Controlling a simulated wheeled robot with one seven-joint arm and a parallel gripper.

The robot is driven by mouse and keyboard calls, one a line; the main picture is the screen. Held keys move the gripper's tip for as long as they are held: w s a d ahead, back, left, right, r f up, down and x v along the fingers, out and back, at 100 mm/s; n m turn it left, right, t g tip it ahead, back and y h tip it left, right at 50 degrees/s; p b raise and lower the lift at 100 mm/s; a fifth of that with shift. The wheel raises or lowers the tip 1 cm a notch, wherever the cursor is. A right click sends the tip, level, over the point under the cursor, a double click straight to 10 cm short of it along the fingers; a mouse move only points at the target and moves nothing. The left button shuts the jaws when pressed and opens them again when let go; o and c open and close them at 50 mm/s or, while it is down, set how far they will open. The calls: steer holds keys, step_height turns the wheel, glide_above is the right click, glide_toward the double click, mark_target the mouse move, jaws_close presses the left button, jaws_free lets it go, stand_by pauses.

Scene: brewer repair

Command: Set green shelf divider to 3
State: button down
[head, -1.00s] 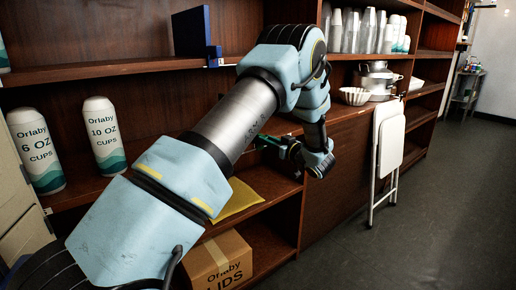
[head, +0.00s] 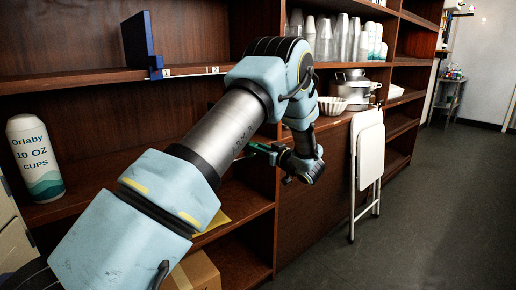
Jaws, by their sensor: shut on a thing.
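A small part of the green shelf divider (head: 259,147) shows at the end of my gripper (head: 270,151), in front of the middle shelf bay. My gripper is shut on it. The rest of the divider and most of the fingers are hidden behind my arm or too small to make out. A blue divider (head: 139,40) stands upright on the upper shelf's front edge. Small white number labels sit on that edge; one right of the blue divider (head: 166,72) seems to read 3, and another (head: 215,69) lies further right.
An Orlaby 10 OZ cups sleeve (head: 36,158) stands on the middle shelf at left. A cardboard box (head: 196,272) and a yellow item (head: 212,222) are lower down. A folded white chair (head: 368,165) leans at the cabinet's right. Stacked cups (head: 340,38) and pots (head: 352,88) stand beyond. The floor at right is clear.

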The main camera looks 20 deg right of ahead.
steer(key=c, duration=1.1)
jaws_free()
steer(key=shift+w+d, duration=0.1)
steer(key=shift+d, duration=0.3)
steer(key=o, duration=0.3)
steer(key=shift+a, duration=0.1)
steer(key=shift+o, duration=0.2)
steer(key=b+v, duration=0.1)
steer(key=v, duration=0.9)
steer(key=shift+s, duration=0.4)
